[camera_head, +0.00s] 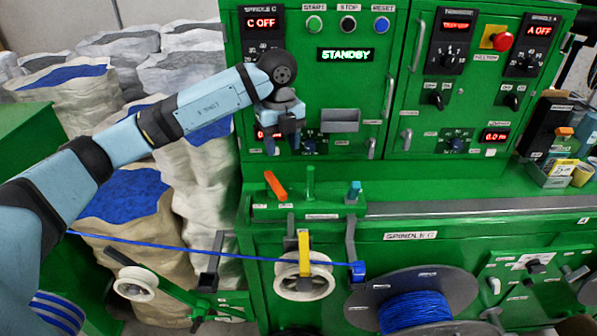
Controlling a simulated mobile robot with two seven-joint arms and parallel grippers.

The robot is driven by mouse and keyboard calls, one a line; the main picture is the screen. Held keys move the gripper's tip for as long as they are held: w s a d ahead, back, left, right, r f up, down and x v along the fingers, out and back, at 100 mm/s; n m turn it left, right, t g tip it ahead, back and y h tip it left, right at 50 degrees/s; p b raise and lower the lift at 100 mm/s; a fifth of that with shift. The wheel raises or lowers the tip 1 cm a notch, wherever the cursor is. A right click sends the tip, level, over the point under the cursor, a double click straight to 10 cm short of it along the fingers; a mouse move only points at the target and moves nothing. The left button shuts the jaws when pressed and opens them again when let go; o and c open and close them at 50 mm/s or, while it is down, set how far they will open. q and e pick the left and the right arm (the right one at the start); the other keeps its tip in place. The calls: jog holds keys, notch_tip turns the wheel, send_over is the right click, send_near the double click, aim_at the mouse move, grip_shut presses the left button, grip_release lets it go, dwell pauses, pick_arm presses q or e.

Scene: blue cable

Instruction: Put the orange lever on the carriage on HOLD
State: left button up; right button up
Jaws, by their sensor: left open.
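The orange lever (275,186) stands on the green carriage block (300,213) at the front of the machine, left of a green post and a blue knob. Its top leans to the left. The labels near it are too small to read. My left gripper (283,146) points down in front of the cabinet, above the orange lever and apart from it in the picture. Its two fingers are open with nothing seen between them. My right gripper is not in view.
A green post (310,182) and a blue knob (354,190) stand close to the lever. A blue cable (180,244) runs past a white pulley (304,283) towards the spindle reel (413,305). The cabinet display (345,54) reads STANDBY. White sacks (190,60) stand at left.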

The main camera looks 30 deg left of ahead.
aim_at(279, 188)
pick_arm(q)
jog(key=f, duration=0.4)
jog(key=f+p, duration=0.1)
jog(key=f, duration=0.3)
jog(key=s+f+p, duration=0.1)
jog(key=f, duration=0.3)
jog(key=shift+a+f, duration=0.15)
jog(key=shift+a, duration=0.2)
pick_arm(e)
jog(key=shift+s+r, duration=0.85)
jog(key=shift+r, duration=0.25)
pick_arm(q)
jog(key=shift+s, duration=0.1)
grip_shut()
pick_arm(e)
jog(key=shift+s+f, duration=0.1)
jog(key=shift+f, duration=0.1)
